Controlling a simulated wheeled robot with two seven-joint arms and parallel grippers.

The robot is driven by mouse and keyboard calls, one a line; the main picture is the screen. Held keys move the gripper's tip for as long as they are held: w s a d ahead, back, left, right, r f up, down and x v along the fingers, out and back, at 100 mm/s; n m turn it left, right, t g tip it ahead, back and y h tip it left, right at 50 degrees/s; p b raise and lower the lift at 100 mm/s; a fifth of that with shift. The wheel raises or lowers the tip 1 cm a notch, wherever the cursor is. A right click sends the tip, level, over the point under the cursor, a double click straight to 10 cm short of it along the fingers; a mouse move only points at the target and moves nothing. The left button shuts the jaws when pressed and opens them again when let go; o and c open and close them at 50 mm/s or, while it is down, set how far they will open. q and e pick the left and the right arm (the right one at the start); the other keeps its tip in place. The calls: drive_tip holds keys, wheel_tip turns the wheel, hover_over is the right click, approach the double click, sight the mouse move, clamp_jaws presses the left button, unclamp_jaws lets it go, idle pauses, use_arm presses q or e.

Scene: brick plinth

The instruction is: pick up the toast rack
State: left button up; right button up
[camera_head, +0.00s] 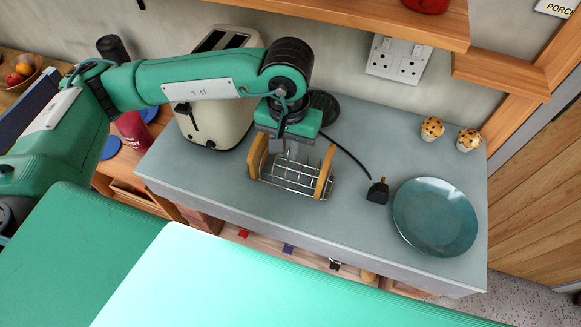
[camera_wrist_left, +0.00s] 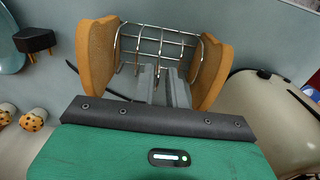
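The toast rack (camera_head: 325,172) is a wire frame with two wooden end pieces. It stands upright on the grey top of the plinth (camera_head: 370,245), near the front edge. In the left wrist view the toast rack (camera_wrist_left: 98,52) lies straight ahead, with one wooden end on each side. My left gripper (camera_head: 293,153) points down over the rack's middle, its fingertips among the wires. In the wrist view its two grey fingers (camera_wrist_left: 166,85) are close together with a narrow gap. Whether a wire is pinched between them is hidden. My right gripper is not in view.
A cream toaster (camera_head: 212,125) stands left of the rack. A black plug (camera_head: 378,191) with its cord lies to the right, then a teal plate (camera_head: 435,217). Two muffins (camera_head: 432,128) sit at the back right. A wooden shelf (camera_head: 370,22) hangs above.

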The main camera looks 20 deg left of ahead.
sight(290, 163)
use_arm(q)
drive_tip(key=shift+f+p, duration=0.3)
drive_tip(key=shift+f, duration=0.05)
wheel_tip(290, 163, down, 4)
drive_tip(key=shift+w+d+r+p, duration=0.15)
drive_tip(key=shift+r+p, duration=0.1)
drive_tip(key=shift+p, duration=0.4)
drive_tip(key=shift+f, duration=0.4)
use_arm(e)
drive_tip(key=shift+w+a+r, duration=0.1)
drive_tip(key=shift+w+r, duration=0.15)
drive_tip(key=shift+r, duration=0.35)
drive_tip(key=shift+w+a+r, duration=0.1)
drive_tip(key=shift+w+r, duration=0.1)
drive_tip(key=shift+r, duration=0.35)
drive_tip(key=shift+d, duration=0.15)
use_arm(q)
clamp_jaws()
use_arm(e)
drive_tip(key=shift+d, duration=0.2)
use_arm(q)
drive_tip(key=shift+r, duration=0.15)
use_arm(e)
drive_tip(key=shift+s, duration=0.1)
